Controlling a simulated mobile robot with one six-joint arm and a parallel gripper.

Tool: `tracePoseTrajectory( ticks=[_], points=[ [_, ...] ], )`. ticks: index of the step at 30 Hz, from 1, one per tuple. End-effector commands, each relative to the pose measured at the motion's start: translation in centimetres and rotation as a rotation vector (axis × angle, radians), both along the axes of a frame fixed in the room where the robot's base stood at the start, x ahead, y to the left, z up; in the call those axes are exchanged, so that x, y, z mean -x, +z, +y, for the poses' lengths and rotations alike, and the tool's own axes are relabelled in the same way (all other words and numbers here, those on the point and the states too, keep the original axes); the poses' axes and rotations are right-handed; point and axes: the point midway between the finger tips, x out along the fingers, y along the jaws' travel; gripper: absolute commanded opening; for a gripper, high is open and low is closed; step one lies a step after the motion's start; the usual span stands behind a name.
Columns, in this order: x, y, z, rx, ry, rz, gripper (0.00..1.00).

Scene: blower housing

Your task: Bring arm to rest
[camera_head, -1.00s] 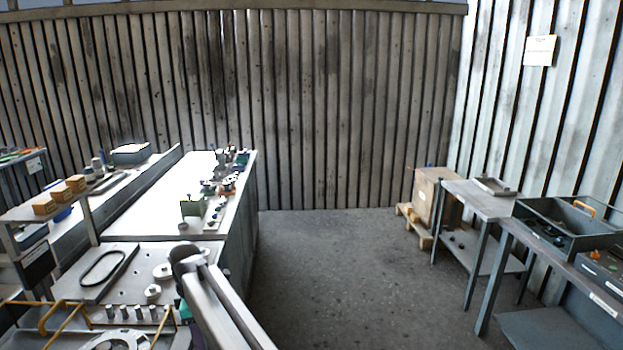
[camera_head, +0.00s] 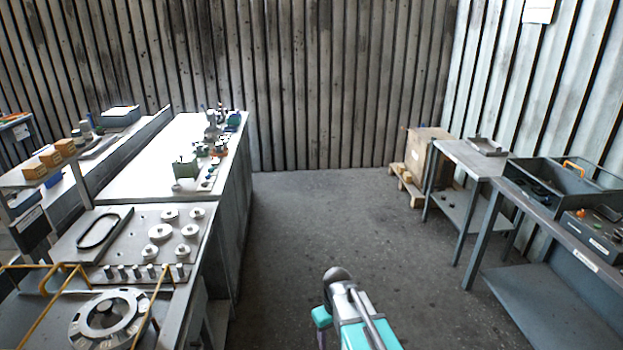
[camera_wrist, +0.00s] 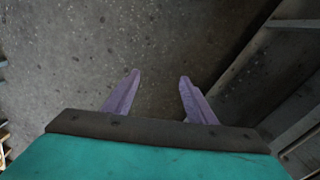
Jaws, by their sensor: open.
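My gripper (camera_wrist: 159,85) shows in the wrist view with its two purple fingers apart and nothing between them. Beyond the fingers is bare grey floor (camera_wrist: 110,45). In the head view my arm (camera_head: 350,310) rises at the bottom centre, over the aisle floor and to the right of the left workbench.
The left bench (camera_head: 75,228) carries several round metal parts and a ringed housing (camera_head: 108,318). A white-topped bench (camera_head: 150,150) stands behind it. On the right are a small table (camera_head: 470,160), a grey tray (camera_head: 560,185) and a cardboard box (camera_head: 427,155). The middle floor (camera_head: 320,220) is clear.

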Motion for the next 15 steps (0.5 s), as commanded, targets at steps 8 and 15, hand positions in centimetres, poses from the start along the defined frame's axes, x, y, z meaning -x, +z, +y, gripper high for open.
tracePoseTrajectory(
  ticks=[8,15],
  points=[
    [4.1,-2.8,-6.9,0.0,-0.296,0.002,0.51],
    [6.5,-4.2,-10.3,-0.001,-0.466,0.0,0.51]
  ],
)
